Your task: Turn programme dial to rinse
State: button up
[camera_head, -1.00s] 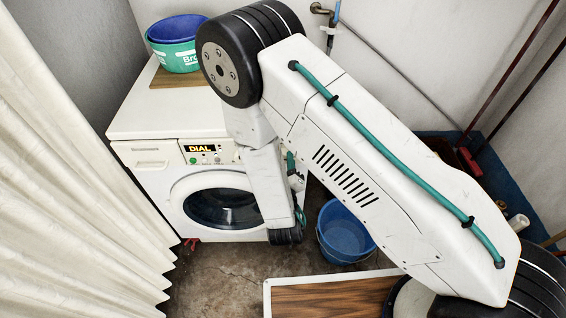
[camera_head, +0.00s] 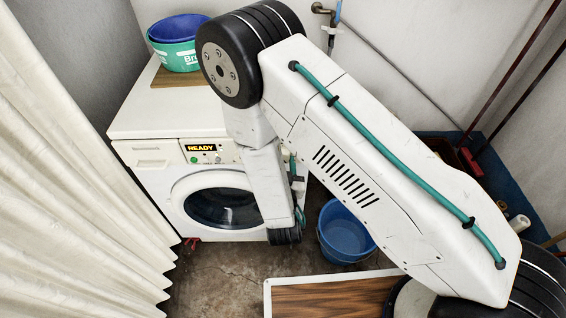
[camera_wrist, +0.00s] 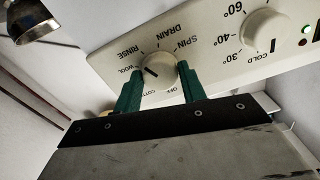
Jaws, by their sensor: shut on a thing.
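The programme dial (camera_wrist: 160,72) is a round cream knob on the washing machine's panel, in the wrist view. RINSE, DRAIN, SPIN, OFF and WOOL are printed around it. Its dark mark points up-left, toward the RINSE and WOOL side; I cannot tell exactly which of them it meets. My gripper (camera_wrist: 158,84) has its two green fingers on either side of the dial, shut on it. In the head view the washing machine (camera_head: 158,108) shows READY on its display (camera_head: 201,148), but my arm hides the dial and fingers.
A second dial (camera_wrist: 264,31) with temperature marks sits right of the programme dial. A blue bucket (camera_head: 345,232) stands on the floor right of the machine. Blue and green basins (camera_head: 176,45) rest on top. A cream curtain (camera_head: 70,180) hangs at left.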

jog(key=shift+r+m, duration=0.1)
jog(key=shift+m, duration=0.4)
jog(key=o, duration=1)
jog(key=s, duration=0.7)
jog(key=shift+s+a, duration=0.2)
jog(key=shift+s, duration=0.15)
